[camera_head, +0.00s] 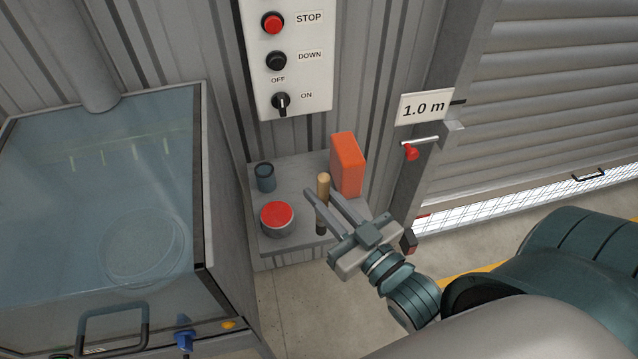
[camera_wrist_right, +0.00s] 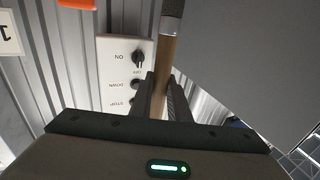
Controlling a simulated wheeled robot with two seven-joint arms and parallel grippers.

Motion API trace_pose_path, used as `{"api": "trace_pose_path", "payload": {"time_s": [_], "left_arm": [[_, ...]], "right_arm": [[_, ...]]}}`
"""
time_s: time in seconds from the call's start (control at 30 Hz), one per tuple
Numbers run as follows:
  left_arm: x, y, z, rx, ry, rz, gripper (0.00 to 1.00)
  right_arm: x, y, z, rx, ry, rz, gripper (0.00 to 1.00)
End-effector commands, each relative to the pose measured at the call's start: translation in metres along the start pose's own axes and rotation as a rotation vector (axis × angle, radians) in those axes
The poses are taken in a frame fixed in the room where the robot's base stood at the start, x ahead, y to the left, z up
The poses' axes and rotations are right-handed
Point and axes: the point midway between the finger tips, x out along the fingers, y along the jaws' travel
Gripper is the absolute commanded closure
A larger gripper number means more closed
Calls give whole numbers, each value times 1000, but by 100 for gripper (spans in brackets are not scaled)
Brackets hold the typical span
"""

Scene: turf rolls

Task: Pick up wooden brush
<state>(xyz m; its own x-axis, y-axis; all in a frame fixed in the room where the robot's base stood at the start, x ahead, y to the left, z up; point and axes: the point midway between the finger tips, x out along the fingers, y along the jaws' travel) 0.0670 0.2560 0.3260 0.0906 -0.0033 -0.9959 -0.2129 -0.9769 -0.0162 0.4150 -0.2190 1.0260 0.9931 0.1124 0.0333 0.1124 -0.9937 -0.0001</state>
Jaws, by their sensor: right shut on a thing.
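The wooden brush (camera_head: 323,183) stands upright between the fingers of my right gripper (camera_head: 323,198), above the small grey shelf (camera_head: 292,172). Its pale wooden handle rises above the fingers, and its dark end (camera_head: 321,227) hangs below them. In the right wrist view the wooden handle (camera_wrist_right: 163,78) lies between the two dark fingers (camera_wrist_right: 160,92), with a metal band and dark bristle end at the top. My right gripper is shut on the brush. I cannot tell whether the bristle end touches the shelf. My left gripper is not in view.
On the shelf stand a dark cup (camera_head: 265,177), a red-topped tin (camera_head: 277,218) and an orange block (camera_head: 347,164). A glass-topped cabinet (camera_head: 228,230) is to the left. A switch panel (camera_head: 289,60) hangs above. A shutter (camera_head: 560,90) and red-handled lever (camera_head: 411,151) are right.

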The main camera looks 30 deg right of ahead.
Motion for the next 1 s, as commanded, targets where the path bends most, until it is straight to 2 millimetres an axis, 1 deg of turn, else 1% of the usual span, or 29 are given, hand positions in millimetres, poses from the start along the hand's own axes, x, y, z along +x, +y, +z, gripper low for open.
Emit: {"api": "trace_pose_path", "payload": {"time_s": [0.03,0.2,1.0], "left_arm": [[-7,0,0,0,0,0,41],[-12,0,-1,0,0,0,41],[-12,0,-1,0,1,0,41]], "right_arm": [[-2,0,-4,0,-10,0,100],[-5,0,-3,0,-28,0,100],[-6,0,-2,0,-33,0,100]]}}
